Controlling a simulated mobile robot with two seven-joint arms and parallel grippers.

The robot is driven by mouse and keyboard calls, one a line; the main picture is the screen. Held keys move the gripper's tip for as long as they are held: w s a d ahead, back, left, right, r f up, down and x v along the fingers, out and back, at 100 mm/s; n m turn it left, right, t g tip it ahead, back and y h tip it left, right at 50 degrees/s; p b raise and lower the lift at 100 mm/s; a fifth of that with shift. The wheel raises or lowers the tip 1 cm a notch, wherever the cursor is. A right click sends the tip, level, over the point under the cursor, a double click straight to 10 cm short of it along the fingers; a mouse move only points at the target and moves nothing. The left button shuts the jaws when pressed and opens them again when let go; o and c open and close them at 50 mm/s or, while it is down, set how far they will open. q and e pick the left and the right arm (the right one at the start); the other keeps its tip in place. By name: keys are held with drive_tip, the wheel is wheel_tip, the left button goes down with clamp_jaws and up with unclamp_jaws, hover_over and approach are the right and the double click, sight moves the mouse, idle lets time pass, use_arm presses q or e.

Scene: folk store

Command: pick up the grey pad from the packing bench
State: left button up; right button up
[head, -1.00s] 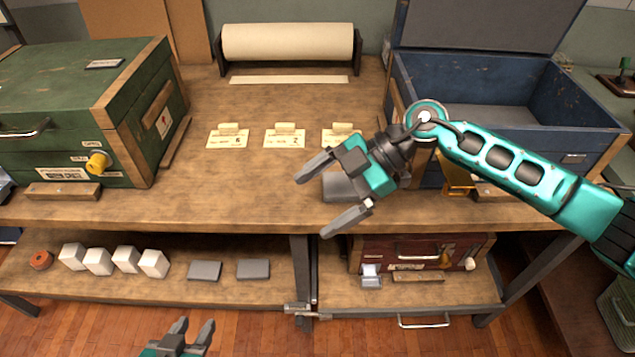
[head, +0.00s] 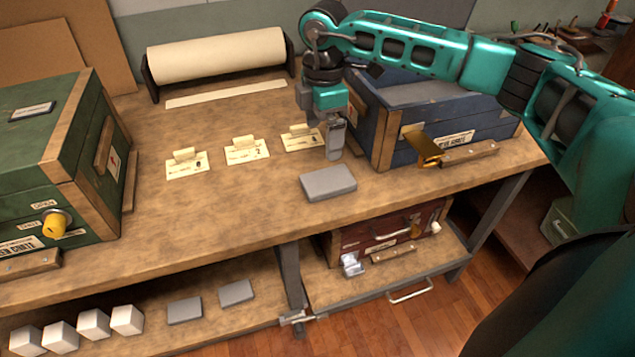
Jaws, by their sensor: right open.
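The grey pad (head: 328,184) lies flat on the packing bench (head: 215,215), near its front edge. My right gripper (head: 334,150) points down just behind the pad, seen from the side, with its fingers open and empty. Whether the fingertips touch the bench I cannot tell. The pad shows almost whole. My left gripper is out of view.
A blue crate (head: 395,150) stands close to the right of my right gripper. A green crate (head: 45,165) stands at the left. Paper cards (head: 246,150) lie behind the pad. Two more grey pads (head: 236,293) and several white blocks (head: 95,324) lie on the lower shelf.

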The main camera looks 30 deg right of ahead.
hover_over(321, 181)
drive_tip(key=f, duration=0.6)
drive_tip(key=shift+d+f, duration=0.1)
drive_tip(key=shift+d, duration=0.15)
drive_tip(key=shift+a+f, duration=0.15)
drive_tip(key=shift+f, duration=1.35)
drive_tip(key=shift+a+f, duration=0.15)
drive_tip(key=shift+f, duration=1.3)
drive_tip(key=shift+c, duration=0.3)
drive_tip(key=c, duration=0.9)
drive_tip(key=shift+c, duration=0.2)
